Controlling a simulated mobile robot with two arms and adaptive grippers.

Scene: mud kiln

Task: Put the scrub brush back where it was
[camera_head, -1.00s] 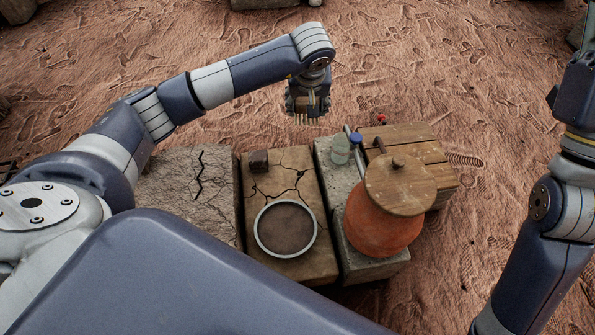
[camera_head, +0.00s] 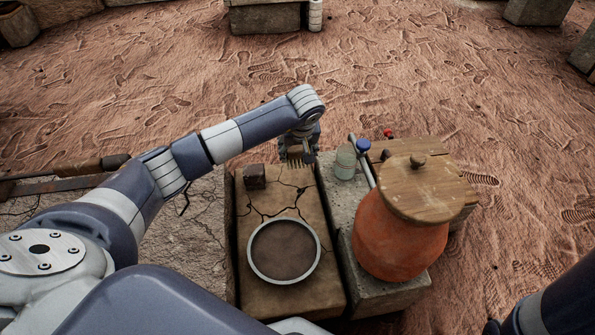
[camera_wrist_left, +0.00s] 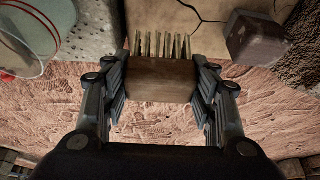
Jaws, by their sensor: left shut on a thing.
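My left gripper (camera_wrist_left: 160,85) is shut on the scrub brush (camera_wrist_left: 161,80), gripping its wooden block from both sides. The bristles stick out past the fingers. In the head view the brush (camera_head: 295,158) is at the far end of the cracked middle block (camera_head: 258,205), right of a small dark cube (camera_head: 255,176). I cannot tell whether its bristles touch the block. In the head view the gripper (camera_head: 299,147) is partly hidden by its own wrist. My right gripper is out of view; only part of that arm shows at the lower right.
A sieve-like round dish (camera_head: 284,250) lies on the middle block's near part. To the right stand a clay pot (camera_head: 395,240) with a wooden lid (camera_head: 420,188) and a clear glass (camera_head: 345,162). A rough stone block (camera_head: 185,230) is at left. Sandy ground is free beyond.

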